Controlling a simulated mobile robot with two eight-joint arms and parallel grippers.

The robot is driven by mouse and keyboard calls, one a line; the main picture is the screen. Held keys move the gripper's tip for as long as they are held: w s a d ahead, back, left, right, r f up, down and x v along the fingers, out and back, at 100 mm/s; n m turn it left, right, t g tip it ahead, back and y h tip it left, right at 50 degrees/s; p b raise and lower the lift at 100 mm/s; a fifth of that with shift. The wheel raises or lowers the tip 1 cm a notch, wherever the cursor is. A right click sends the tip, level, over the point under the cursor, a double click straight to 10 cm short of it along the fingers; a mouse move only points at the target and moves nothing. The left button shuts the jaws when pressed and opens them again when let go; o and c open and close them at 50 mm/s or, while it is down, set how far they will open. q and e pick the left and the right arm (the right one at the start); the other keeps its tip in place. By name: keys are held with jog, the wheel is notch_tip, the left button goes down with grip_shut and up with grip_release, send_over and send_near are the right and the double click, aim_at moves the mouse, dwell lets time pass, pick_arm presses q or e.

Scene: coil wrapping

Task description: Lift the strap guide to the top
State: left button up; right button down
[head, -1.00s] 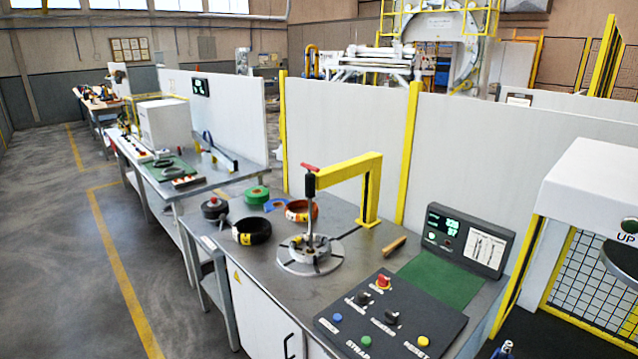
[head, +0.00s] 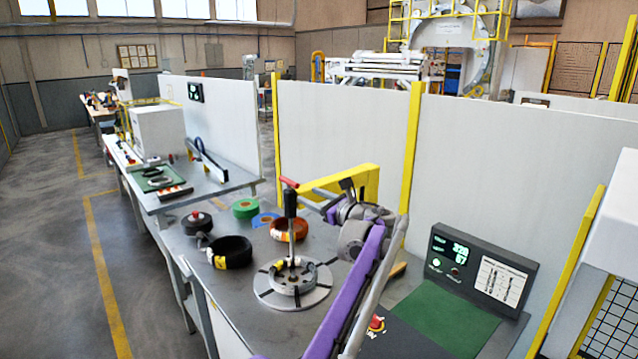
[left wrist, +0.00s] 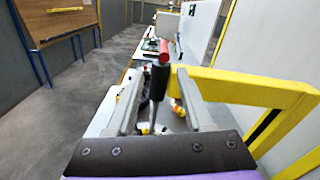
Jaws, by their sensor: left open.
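The strap guide (head: 291,206) is an upright thin silver rod with a black grip and a red top. It stands over a round grey turntable (head: 262,293) under a yellow arm. In the left wrist view the strap guide's black grip (left wrist: 159,82) appears between my two grey fingers, with the red top above them. My left gripper (head: 312,202) comes from the right on a purple arm, at the height of the black grip, open. It also shows in the left wrist view (left wrist: 160,74). I cannot tell whether a finger touches the grip. My right gripper is not in view.
A black coil (head: 229,252), an orange-brown coil (head: 289,228) and a green roll (head: 245,208) lie around the turntable. The yellow arm (head: 340,184) stands just behind my gripper. A display console (head: 482,262) is at right, white panels behind.

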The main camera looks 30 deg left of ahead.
aim_at(291, 183)
pick_arm(q)
jog(key=x, duration=0.3)
jog(key=p+x, duration=0.1)
jog(key=x, duration=0.2)
jog(key=r+p+x, duration=0.1)
jog(key=x, duration=0.3)
jog(key=shift+w, duration=0.35)
jog(key=shift+w+a, duration=0.1)
jog(key=shift+a, duration=0.25)
jog(key=shift+c, duration=0.2)
grip_shut()
dwell(0.5)
